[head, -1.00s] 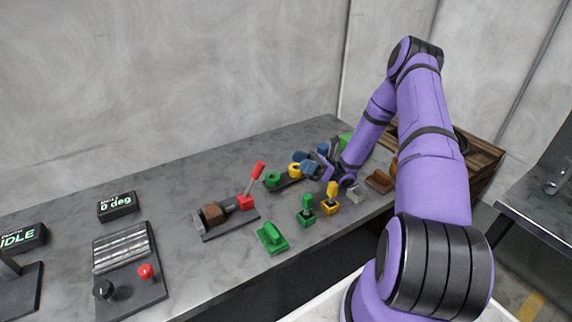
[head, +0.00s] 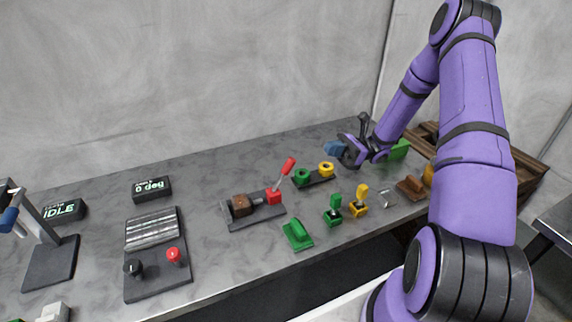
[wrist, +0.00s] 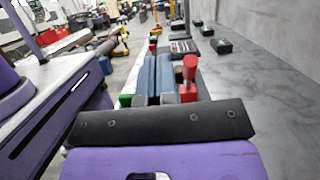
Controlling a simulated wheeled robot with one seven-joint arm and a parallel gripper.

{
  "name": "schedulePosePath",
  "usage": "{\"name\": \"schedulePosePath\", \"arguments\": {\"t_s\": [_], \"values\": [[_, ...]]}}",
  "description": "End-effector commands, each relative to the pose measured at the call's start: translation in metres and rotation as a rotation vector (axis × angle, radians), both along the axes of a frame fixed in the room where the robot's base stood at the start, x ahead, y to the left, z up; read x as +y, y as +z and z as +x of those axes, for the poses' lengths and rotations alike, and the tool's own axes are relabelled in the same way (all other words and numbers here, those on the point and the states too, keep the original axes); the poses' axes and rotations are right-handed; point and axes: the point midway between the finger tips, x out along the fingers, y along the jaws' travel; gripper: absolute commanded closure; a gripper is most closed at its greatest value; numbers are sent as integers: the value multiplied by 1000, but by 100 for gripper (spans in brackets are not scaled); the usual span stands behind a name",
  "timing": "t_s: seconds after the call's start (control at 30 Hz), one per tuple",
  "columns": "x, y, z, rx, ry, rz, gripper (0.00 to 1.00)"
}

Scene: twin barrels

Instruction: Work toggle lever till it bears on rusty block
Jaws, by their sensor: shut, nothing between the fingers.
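The toggle lever (head: 288,167) has a red handle tilted up and to the right, above a red base on a dark plate (head: 238,224). The brown rusty block (head: 241,206) sits at the left of this plate. A short grey rod lies between the red base and the block; I cannot tell whether it touches the block. My gripper (head: 334,148), with blue fingers, is shut and empty, above and right of the lever, apart from it. In the wrist view, my shut fingers (wrist: 156,78) point ahead, and a red knobbed handle (wrist: 189,75) shows just right of them.
A green handled piece (head: 297,235) and small green (head: 334,210) and yellow (head: 358,203) fixtures stand in front. A panel with knobs (head: 158,265) lies left. The bench behind the lever is clear.

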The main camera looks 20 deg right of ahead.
Motion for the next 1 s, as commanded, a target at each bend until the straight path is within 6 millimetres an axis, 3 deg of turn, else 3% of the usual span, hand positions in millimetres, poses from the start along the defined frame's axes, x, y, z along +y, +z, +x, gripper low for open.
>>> {"name": "schedulePosePath", "arguments": {"t_s": [0.1,0.5,1.0], "values": [[17,27,-7,-61,80,-128,100],[64,98,-46,-299,320,-528,100],[98,171,-110,-683,557,-983,100]]}}
